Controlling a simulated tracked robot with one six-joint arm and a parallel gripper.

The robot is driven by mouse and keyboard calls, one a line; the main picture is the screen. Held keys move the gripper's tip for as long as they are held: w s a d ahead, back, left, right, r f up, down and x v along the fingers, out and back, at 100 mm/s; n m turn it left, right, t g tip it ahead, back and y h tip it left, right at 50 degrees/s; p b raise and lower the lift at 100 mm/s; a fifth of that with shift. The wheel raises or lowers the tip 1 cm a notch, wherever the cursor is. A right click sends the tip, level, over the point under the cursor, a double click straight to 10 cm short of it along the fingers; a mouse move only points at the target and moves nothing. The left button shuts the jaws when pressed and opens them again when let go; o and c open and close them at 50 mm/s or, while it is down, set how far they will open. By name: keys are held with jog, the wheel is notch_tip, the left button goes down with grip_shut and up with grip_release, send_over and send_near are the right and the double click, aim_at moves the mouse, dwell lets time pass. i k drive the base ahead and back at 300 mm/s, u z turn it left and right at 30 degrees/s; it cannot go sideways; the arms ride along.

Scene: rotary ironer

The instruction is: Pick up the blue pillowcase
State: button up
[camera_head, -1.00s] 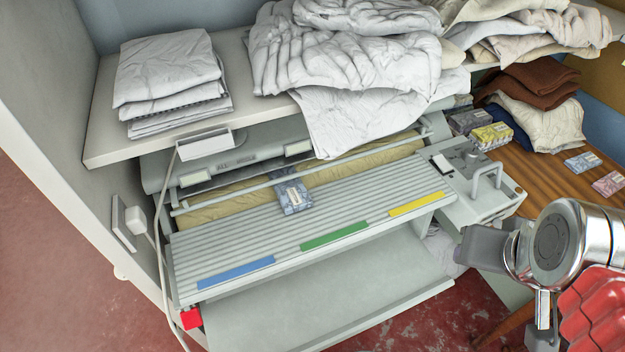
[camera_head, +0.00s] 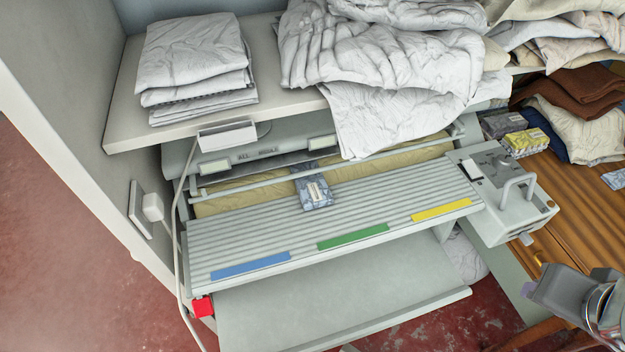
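A small blue-patterned cloth piece with a pale label (camera_head: 314,192) lies on the ribbed feed board of the rotary ironer (camera_head: 330,222). Its far end reaches under the thin bar to the padded roller. It looks like the blue pillowcase, though a dark blue folded cloth (camera_head: 545,135) also lies in the pile at the right. My gripper (camera_head: 548,290) is at the lower right edge, partly cut off. It is well apart from the blue piece, near the wooden table. Its fingertips do not show clearly, so I cannot tell whether it is open.
A shelf (camera_head: 122,125) above the ironer holds folded white linen (camera_head: 195,60) and a rumpled white heap (camera_head: 385,60) hanging over its edge. A control box with a handle (camera_head: 505,195) stands at the ironer's right. Packets, one yellow (camera_head: 526,142), lie on the wooden table (camera_head: 575,200).

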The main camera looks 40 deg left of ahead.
aim_at(314, 191)
jog(key=z, duration=0.05)
jog(key=k, duration=1.15)
jog(key=u, duration=1.95)
jog(key=i, duration=0.7)
jog(key=u, duration=0.05)
